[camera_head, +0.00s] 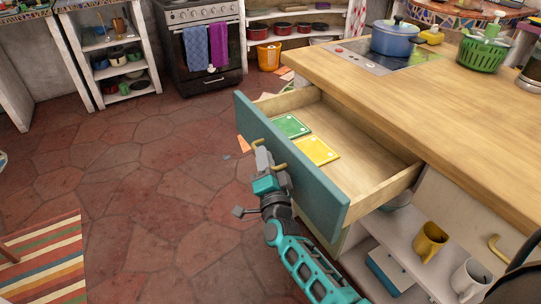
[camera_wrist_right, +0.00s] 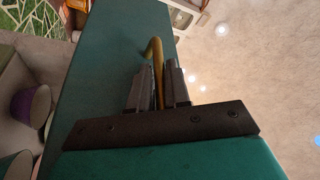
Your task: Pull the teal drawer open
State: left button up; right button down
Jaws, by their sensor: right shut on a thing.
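The teal drawer (camera_head: 310,183) stands pulled out of the wooden counter, and its inside shows. A green card (camera_head: 291,126) and a yellow card (camera_head: 317,150) lie flat in it. A brass handle sits on the drawer's teal front. My right gripper (camera_head: 268,160) is at that front, shut on the handle. In the right wrist view, the brass handle (camera_wrist_right: 157,72) runs between the two dark fingers of the right gripper (camera_wrist_right: 158,85), beside the teal face (camera_wrist_right: 100,75). My left gripper is not in view.
The countertop (camera_head: 440,85) holds a blue pot (camera_head: 397,40) and a green basket (camera_head: 482,54). Below and right of the drawer, an open shelf holds a yellow mug (camera_head: 430,241) and a white mug (camera_head: 471,279).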

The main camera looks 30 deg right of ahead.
jog(key=shift+f, duration=0.1)
jog(key=c, duration=1.4)
grip_release()
jog(key=shift+c, duration=0.2)
jog(key=shift+s, duration=0.1)
jog(key=shift+s, duration=0.2)
jog(key=p+v, duration=0.1)
jog(key=v, duration=0.6)
jog(key=shift+p, duration=0.35)
